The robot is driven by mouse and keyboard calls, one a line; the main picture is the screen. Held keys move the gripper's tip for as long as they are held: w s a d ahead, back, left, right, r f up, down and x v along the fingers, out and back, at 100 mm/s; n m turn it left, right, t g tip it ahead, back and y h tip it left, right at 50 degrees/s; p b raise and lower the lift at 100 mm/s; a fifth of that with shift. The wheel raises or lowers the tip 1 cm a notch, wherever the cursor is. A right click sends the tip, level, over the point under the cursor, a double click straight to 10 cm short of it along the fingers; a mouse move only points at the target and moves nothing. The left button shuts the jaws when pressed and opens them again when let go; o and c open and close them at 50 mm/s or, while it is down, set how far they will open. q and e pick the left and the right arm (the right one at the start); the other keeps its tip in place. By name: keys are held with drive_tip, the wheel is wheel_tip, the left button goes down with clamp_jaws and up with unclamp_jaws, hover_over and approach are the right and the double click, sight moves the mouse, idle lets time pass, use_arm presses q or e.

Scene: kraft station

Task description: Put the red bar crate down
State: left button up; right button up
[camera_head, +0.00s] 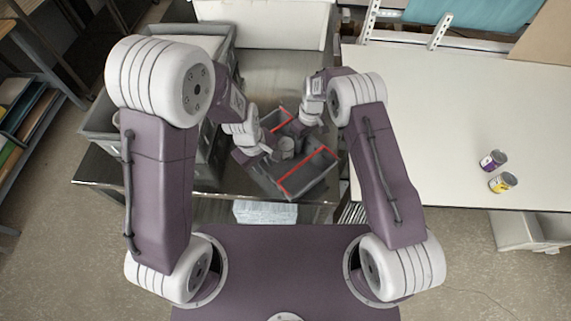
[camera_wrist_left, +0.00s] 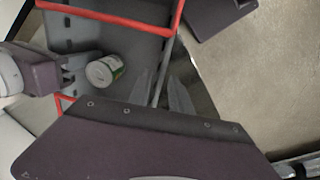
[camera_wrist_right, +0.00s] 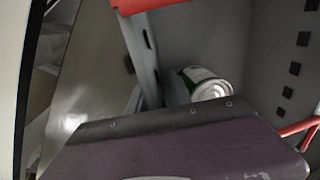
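The red bar crate (camera_head: 318,178) is a grey open box with two red bars. It is at the front of the steel table in the head view; whether its base touches the table is hidden. A can with a white and green label (camera_wrist_left: 104,70) lies inside it; it also shows in the right wrist view (camera_wrist_right: 204,84). My left gripper (camera_wrist_left: 165,92) has its fingers on either side of a crate wall and appears shut on it. My right gripper (camera_wrist_right: 152,98) is at the opposite crate wall, fingers partly hidden, and appears shut on it.
Grey bins (camera_head: 103,117) stand left of the crate. The steel table (camera_head: 262,75) is bare behind the crate. A white table (camera_head: 430,110) on the right holds a purple-labelled can (camera_head: 493,160) and a yellow-labelled can (camera_head: 503,182). A white box (camera_head: 262,30) stands at the back.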

wheel_tip(320, 180, up, 11)
drive_tip(key=w+d, duration=0.1)
drive_tip(key=shift+r, duration=0.2)
drive_tip(key=shift+d, duration=0.1)
